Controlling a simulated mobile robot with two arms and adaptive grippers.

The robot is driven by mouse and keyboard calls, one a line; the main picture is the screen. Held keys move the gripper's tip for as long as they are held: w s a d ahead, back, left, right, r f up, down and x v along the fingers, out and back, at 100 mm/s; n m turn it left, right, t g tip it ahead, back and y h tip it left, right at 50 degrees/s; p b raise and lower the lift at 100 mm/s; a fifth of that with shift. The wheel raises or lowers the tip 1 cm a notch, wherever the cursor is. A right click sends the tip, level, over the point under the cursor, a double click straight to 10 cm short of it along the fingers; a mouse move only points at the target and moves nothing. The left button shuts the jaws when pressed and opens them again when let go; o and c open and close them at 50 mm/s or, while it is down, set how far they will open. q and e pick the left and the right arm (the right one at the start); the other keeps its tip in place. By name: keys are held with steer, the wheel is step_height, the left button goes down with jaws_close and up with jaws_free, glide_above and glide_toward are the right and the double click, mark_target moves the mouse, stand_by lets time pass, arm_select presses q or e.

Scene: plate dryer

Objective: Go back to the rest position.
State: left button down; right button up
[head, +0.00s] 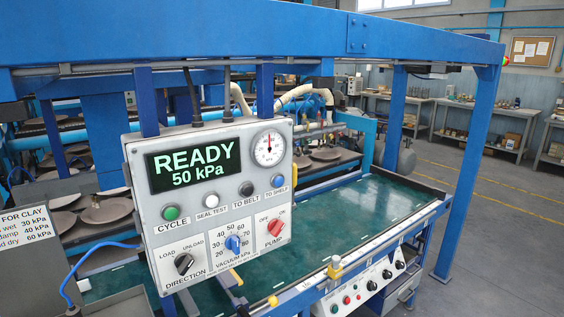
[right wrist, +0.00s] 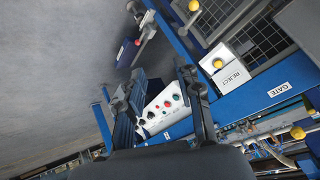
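My right gripper (right wrist: 160,88) shows only in the right wrist view, with its two dark fingers apart and nothing between them. Behind the fingers is a white panel of buttons (right wrist: 165,104) on a blue frame. Neither of my grippers is in the head view, and my left gripper is in no view. In the head view the control box (head: 212,205) stands near, its display (head: 193,166) reading READY 50 kPa. The green cycle button (head: 170,213), the direction knob (head: 184,264), the blue vacuum knob (head: 234,244) and the red pump knob (head: 276,227) are on it.
Blue posts and a crossbeam (head: 250,38) frame the machine around a green belt (head: 390,200). Plates lie on racks (head: 65,220) at the left. Grey floor (head: 500,220) is clear at the right. A REJECT box (right wrist: 229,75) and wire mesh (right wrist: 265,40) are near my right gripper.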

steer(key=s+d+f+n+g, duration=0.1)
steer(key=s+f+g, duration=0.1)
steer(key=s+f, duration=0.5)
steer(key=s+d+f+n+g+h+b, duration=0.1)
steer(key=s+f, duration=0.6)
steer(key=s, duration=1.2)
steer(key=s+d+f+n+g+h+b, duration=0.1)
steer(key=s+f+g, duration=0.3)
steer(key=s, duration=0.9)
step_height(320, 180, down, 3)
steer(key=shift+d+f+n, duration=0.2)
steer(key=shift+d+n, duration=0.4)
steer(key=shift+d, duration=0.15)
